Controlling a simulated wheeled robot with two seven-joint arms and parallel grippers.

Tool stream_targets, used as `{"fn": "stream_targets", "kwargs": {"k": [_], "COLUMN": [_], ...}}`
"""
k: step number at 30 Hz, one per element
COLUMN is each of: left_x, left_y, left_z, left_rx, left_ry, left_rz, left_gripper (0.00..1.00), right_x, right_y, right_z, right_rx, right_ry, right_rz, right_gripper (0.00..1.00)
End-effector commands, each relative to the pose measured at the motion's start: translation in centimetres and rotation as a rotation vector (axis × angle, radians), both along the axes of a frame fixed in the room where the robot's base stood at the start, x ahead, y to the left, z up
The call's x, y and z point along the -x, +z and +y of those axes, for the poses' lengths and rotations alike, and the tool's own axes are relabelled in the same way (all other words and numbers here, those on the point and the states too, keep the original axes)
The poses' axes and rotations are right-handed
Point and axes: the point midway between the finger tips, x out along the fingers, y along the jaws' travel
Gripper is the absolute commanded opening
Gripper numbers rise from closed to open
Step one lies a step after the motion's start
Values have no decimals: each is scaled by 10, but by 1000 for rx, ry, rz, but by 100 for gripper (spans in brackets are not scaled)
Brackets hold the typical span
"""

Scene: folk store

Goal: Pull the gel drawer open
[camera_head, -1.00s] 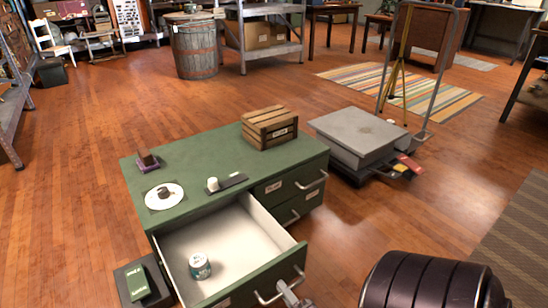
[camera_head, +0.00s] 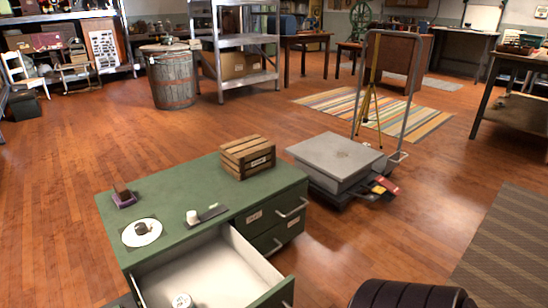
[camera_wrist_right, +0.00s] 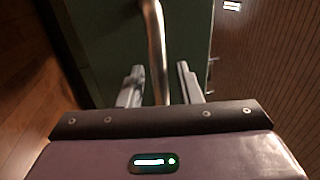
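A green cabinet (camera_head: 170,190) stands in front of me in the head view. Its near drawer (camera_head: 215,268) is pulled out, showing a pale interior with a white-lidded jar (camera_head: 181,300) at the bottom edge. I cannot read whether it is the gel drawer. In the right wrist view my right gripper (camera_wrist_right: 159,88) has its two fingers apart, one on each side of a metal handle bar (camera_wrist_right: 155,45) in front of a green face. Gaps show between bar and fingers. In the head view this gripper is below the picture. My left gripper is not in view.
Two closed drawers with handles (camera_head: 292,207) are at the cabinet's right. On its top are a wooden crate (camera_head: 247,157), a white plate (camera_head: 141,232) and a small white cup (camera_head: 192,217). A grey platform cart (camera_head: 335,157) stands to the right. Wooden floor is clear at left.

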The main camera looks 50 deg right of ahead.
Motion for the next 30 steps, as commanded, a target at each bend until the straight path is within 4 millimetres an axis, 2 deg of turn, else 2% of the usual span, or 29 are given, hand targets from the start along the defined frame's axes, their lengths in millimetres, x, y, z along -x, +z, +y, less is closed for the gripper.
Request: {"fn": "stream_targets", "kwargs": {"k": [5,13,18,30], "left_x": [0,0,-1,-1], "left_y": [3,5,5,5], "left_z": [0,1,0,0], "left_rx": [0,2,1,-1], "left_ry": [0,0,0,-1], "left_rz": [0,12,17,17], "left_gripper": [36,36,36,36], "right_x": [11,54,71,75], "right_y": [-2,-10,-14,-15], "right_z": [2,13,17,18], "right_rx": [-1,0,-1,0], "right_ry": [0,0,1,0], "right_rz": [4,4,2,0], "right_gripper": [32,32,32,32]}}
